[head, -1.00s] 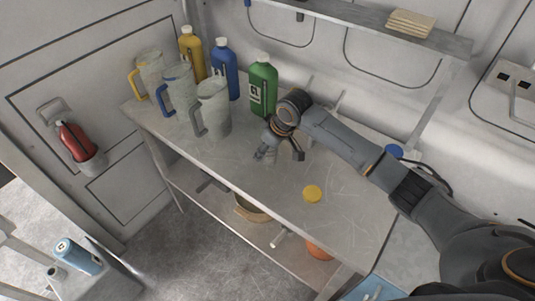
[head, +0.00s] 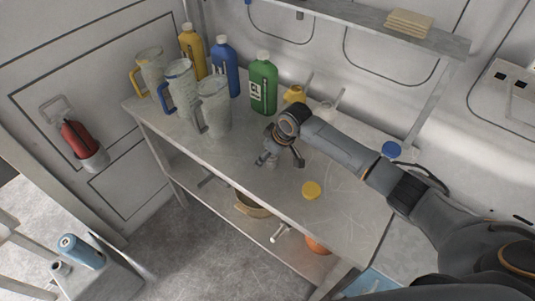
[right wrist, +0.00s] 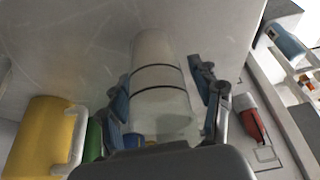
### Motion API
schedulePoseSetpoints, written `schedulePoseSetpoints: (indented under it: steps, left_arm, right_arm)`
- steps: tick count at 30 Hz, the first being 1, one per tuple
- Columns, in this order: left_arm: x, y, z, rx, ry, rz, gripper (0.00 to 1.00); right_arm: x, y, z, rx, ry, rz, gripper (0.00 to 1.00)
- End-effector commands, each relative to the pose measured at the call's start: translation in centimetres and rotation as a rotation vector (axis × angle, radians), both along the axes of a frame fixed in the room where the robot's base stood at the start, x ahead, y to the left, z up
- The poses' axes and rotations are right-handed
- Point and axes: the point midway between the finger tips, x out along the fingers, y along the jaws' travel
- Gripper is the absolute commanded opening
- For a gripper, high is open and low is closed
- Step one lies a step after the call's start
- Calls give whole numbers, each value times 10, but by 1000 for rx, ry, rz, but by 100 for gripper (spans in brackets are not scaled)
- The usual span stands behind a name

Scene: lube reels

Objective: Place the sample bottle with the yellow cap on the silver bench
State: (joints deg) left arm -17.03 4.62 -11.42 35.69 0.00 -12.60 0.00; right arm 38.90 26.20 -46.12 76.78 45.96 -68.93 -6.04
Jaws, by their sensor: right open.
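A round yellow cap (head: 311,190) shows on the scratched grey metal bench (head: 345,215), toward its right front. I see no bottle body under it and cannot tell whether one is there. My right gripper (head: 279,160) is open above the bench, left of the yellow cap. In the right wrist view the open right gripper (right wrist: 160,80) has a pale cylinder (right wrist: 158,100) with two dark bands in line between its fingers. It looks like the nearest grey jug (head: 214,105), beyond the fingers; contact cannot be told. My left gripper is out of view.
More jugs (head: 179,88) and yellow, blue and green (head: 263,85) bottles crowd the bench's far left. A yellow vessel (head: 294,94) stands behind my arm. A blue cap (head: 391,149) is at right. A lower shelf holds a tan bowl (head: 250,206). The front middle is clear.

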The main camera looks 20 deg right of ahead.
Motion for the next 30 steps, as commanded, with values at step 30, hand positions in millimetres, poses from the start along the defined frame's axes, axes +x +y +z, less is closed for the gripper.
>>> schedulePoseSetpoints:
  steps: [30]
  left_arm:
    - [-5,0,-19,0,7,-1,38]
  right_arm:
    - [-36,-28,114,0,0,0,64]
